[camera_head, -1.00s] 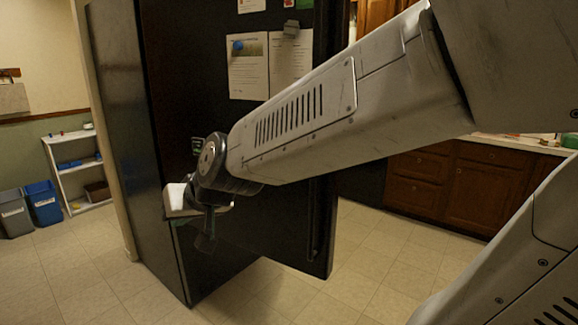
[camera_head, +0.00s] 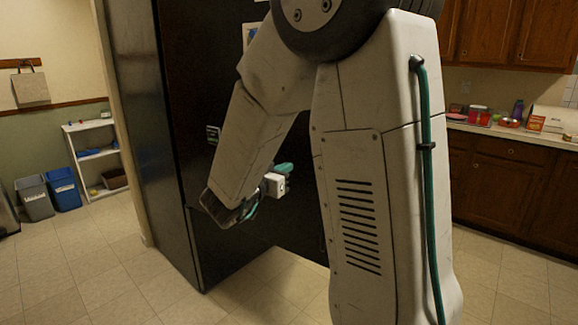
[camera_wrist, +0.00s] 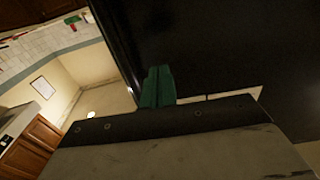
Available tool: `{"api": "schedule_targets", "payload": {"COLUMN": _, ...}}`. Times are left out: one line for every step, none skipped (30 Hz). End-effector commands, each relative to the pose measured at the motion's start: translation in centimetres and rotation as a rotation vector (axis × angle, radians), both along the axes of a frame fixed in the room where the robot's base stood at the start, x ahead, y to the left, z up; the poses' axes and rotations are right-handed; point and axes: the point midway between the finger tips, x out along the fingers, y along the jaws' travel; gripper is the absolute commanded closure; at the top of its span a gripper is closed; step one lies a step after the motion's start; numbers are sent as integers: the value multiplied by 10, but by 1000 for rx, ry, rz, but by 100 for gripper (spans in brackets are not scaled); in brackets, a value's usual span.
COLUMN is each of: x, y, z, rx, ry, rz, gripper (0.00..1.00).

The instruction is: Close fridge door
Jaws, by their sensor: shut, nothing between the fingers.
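The black fridge (camera_head: 135,130) stands left of centre in the head view. A black door panel (camera_head: 305,235) juts out at its right, with its lower edge at an angle to the fridge's base, so it looks open. My arm hides most of this panel, and how wide it stands cannot be told. My gripper is low in front of the fridge in the head view, partly hidden by my wrist. Its teal fingers (camera_wrist: 157,87) are shut and empty in the wrist view, against a black surface. Contact with it cannot be told.
Grey and blue bins (camera_head: 62,188) and a white shelf (camera_head: 95,155) stand at the far left. Brown cabinets (camera_head: 515,190) with a cluttered counter (camera_head: 500,128) are at the right. Tiled floor (camera_head: 110,270) is clear in front of the fridge.

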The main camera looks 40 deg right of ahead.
Motion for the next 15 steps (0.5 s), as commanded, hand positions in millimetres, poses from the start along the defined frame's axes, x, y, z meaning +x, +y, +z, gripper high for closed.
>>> {"api": "schedule_targets", "payload": {"x": 1, "y": -10, "z": 0, "rx": 0, "ry": 0, "rz": -4, "gripper": 100}}
{"api": "schedule_targets", "payload": {"x": 2, "y": -16, "z": 0, "rx": 0, "ry": 0, "rz": -5, "gripper": 100}}
{"api": "schedule_targets", "payload": {"x": 4, "y": -24, "z": 0, "rx": 0, "ry": -1, "rz": -4, "gripper": 100}}
{"api": "schedule_targets", "payload": {"x": 6, "y": -31, "z": 0, "rx": 0, "ry": -1, "rz": -5, "gripper": 100}}
{"api": "schedule_targets", "payload": {"x": 7, "y": -37, "z": 0, "rx": 0, "ry": -1, "rz": -4, "gripper": 100}}
{"api": "schedule_targets", "payload": {"x": 9, "y": -46, "z": 0, "rx": 1, "ry": -1, "rz": -4, "gripper": 100}}
{"api": "schedule_targets", "payload": {"x": 11, "y": -53, "z": 0, "rx": 1, "ry": -1, "rz": -4, "gripper": 100}}
{"api": "schedule_targets", "payload": {"x": 12, "y": -59, "z": 0, "rx": 0, "ry": -1, "rz": -3, "gripper": 100}}
{"api": "schedule_targets", "payload": {"x": 14, "y": -67, "z": 0, "rx": 1, "ry": -2, "rz": -3, "gripper": 100}}
{"api": "schedule_targets", "payload": {"x": 16, "y": -73, "z": 0, "rx": 1, "ry": -1, "rz": -2, "gripper": 100}}
{"api": "schedule_targets", "payload": {"x": 17, "y": -79, "z": 0, "rx": 1, "ry": -1, "rz": -2, "gripper": 100}}
{"api": "schedule_targets", "payload": {"x": 18, "y": -86, "z": 0, "rx": 1, "ry": -1, "rz": -2, "gripper": 100}}
{"api": "schedule_targets", "payload": {"x": 20, "y": -91, "z": 0, "rx": 0, "ry": -1, "rz": -1, "gripper": 100}}
{"api": "schedule_targets", "payload": {"x": 21, "y": -95, "z": 0, "rx": 1, "ry": -1, "rz": -1, "gripper": 100}}
{"api": "schedule_targets", "payload": {"x": 22, "y": -101, "z": 0, "rx": 0, "ry": -1, "rz": -1, "gripper": 100}}
